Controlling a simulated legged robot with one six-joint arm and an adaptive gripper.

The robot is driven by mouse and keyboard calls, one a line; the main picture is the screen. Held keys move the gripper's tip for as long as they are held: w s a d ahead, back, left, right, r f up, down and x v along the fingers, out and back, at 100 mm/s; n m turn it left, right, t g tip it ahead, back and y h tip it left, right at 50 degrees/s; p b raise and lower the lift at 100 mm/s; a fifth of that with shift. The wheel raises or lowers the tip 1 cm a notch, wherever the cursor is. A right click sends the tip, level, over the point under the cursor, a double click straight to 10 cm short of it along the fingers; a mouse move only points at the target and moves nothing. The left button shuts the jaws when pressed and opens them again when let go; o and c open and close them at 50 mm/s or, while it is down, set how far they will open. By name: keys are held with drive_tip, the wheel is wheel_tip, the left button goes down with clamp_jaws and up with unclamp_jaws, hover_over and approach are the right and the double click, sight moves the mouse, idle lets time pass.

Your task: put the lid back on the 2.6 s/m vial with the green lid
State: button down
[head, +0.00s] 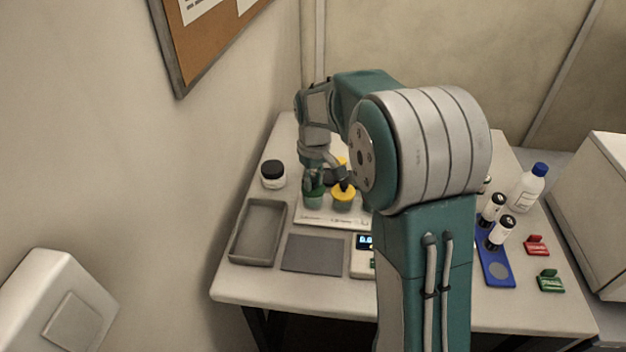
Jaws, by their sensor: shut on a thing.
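The vial with the green lid (313,197) stands in the front left of a white rack (332,217) on the table. My gripper (317,180) is down at this vial and appears shut on the green lid (312,187). The dark fingers cover part of the lid, so I cannot tell whether it touches the vial's rim. A yellow-lidded vial (343,197) stands just to the right, close to a finger. Another yellow lid (341,161) shows behind. My arm hides the right part of the rack. The conductivity labels are too small to read.
A grey tray (236,258), a grey mat (314,253) and a meter (362,256) lie in front. A black-lidded jar (272,174) stands at left. On the right are a blue holder (497,272) with vials, a blue-capped bottle (530,188), and red (537,245) and green (551,281) items.

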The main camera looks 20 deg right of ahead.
drive_tip(key=shift+c, duration=2.2)
unclamp_jaws()
drive_tip(key=o, duration=0.4)
drive_tip(key=shift+o, duration=0.2)
drive_tip(key=shift+r, duration=0.1)
drive_tip(key=shift+r, duration=3.4)
